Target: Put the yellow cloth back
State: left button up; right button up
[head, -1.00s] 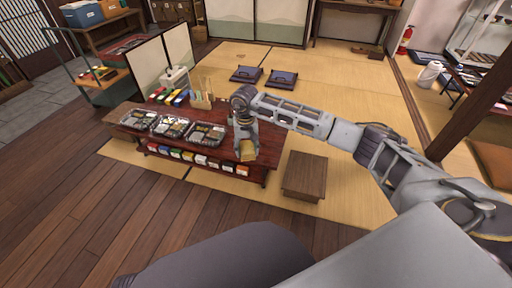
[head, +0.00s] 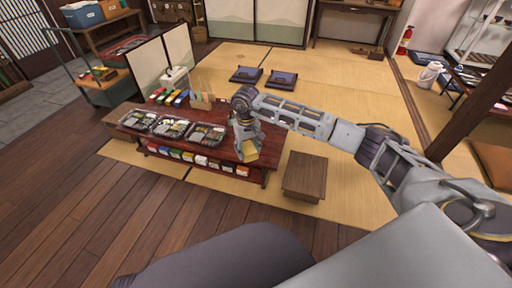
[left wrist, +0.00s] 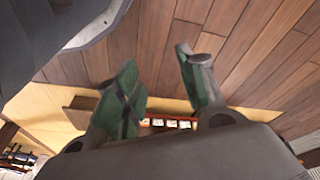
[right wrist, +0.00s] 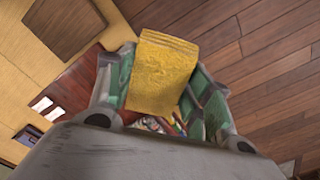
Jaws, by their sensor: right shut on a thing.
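The yellow cloth (right wrist: 160,72) is between the green-padded fingers of my right gripper (right wrist: 155,95) in the right wrist view. The gripper is shut on it. In the head view the right gripper (head: 247,145) is over the right end of the low dark red table (head: 262,170), with the cloth (head: 249,152) at its tips. I cannot tell whether the cloth touches the tabletop. In the left wrist view my left gripper (left wrist: 160,90) is open and empty above the wooden floor. The left gripper does not show in the head view.
Clear-lidded lunch trays (head: 173,128) stand on the table's left half, with a wooden utensil holder (head: 202,101) behind. Small coloured boxes (head: 188,157) line the shelf below. A wooden stool (head: 304,176) stands to the right. Tatami beyond is mostly free.

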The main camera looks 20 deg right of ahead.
aim_at(251, 154)
pick_arm(q)
jog(key=shift+f, duration=0.1)
pick_arm(e)
jog(key=shift+s+p, duration=0.25)
jog(key=shift+p, duration=0.3)
jog(key=s+p, duration=0.1)
jog(key=p, duration=0.1)
jog(key=s+p, duration=0.1)
jog(key=p, duration=0.1)
jog(key=shift+s+d+f+p, duration=0.1)
jog(key=shift+s+f+p, duration=0.1)
jog(key=shift+s+p, duration=0.15)
pick_arm(q)
jog(key=s+a+f+y+p, duration=0.1)
jog(key=s+a+f+p, duration=0.15)
jog(key=f, duration=0.55)
jog(key=s+a+f+p, duration=0.1)
jog(key=s+a+f, duration=0.15)
jog(key=f, duration=0.55)
jog(key=s+a+f+p, duration=0.3)
jog(key=s+a+p, duration=0.1)
jog(key=s, duration=0.4)
jog(key=s+a+f+g+y+p, duration=0.1)
jog(key=s+a+f+p, duration=0.2)
jog(key=s+a, duration=0.3)
jog(key=shift+s+f+p, duration=0.15)
jog(key=shift+s+p, duration=0.7)
jog(key=shift+s, duration=0.15)
pick_arm(e)
jog(key=s, duration=1)
